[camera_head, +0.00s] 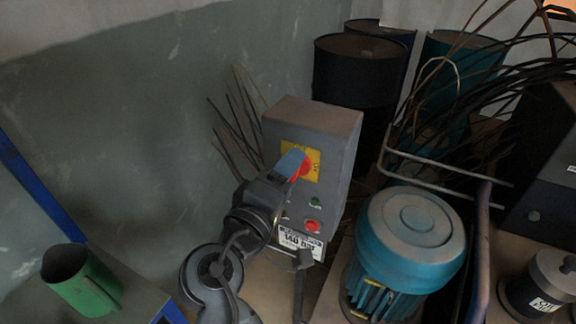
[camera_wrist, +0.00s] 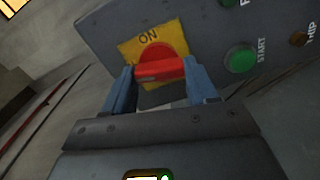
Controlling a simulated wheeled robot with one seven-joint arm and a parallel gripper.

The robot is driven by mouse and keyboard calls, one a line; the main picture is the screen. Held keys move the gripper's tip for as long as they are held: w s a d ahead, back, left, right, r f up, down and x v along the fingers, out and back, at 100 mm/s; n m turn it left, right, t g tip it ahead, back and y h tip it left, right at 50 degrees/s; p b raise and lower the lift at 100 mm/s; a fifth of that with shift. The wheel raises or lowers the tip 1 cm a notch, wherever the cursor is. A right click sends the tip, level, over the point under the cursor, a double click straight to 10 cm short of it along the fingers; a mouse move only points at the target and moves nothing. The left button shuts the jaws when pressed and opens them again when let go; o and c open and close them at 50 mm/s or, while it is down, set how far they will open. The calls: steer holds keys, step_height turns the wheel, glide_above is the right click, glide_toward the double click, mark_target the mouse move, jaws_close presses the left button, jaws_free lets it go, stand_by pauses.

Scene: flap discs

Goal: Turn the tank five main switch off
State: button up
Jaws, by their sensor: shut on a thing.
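A grey switch box (camera_head: 322,128) stands beside the wall in the head view. It bears a yellow plate (camera_head: 314,158) with a red rotary switch (camera_head: 306,167). In the wrist view the red switch (camera_wrist: 158,69) lies crosswise just below the word ON on the yellow plate (camera_wrist: 135,49). My gripper (camera_head: 296,165) reaches the switch from the lower left. In the wrist view my gripper (camera_wrist: 160,76) has its two blue fingers at either end of the red handle, shut on it. The lower part of the plate is partly hidden. No tank number is readable.
A green START button (camera_wrist: 240,60) sits beside the switch. A red button (camera_head: 312,226) and a "140 bar" label (camera_head: 300,242) are lower on the box. A blue motor (camera_head: 409,245), a bent metal rail and cables crowd the right. A green jug (camera_head: 80,281) stands lower left.

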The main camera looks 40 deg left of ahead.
steer(key=shift+n+p, duration=0.6)
steer(key=shift+n, duration=0.7)
steer(key=shift+f, duration=0.1)
steer(key=o, duration=1.1)
steer(key=shift+c, duration=0.2)
steer(key=b+v, duration=0.1)
steer(key=v, duration=0.7)
steer(key=shift+w, duration=0.1)
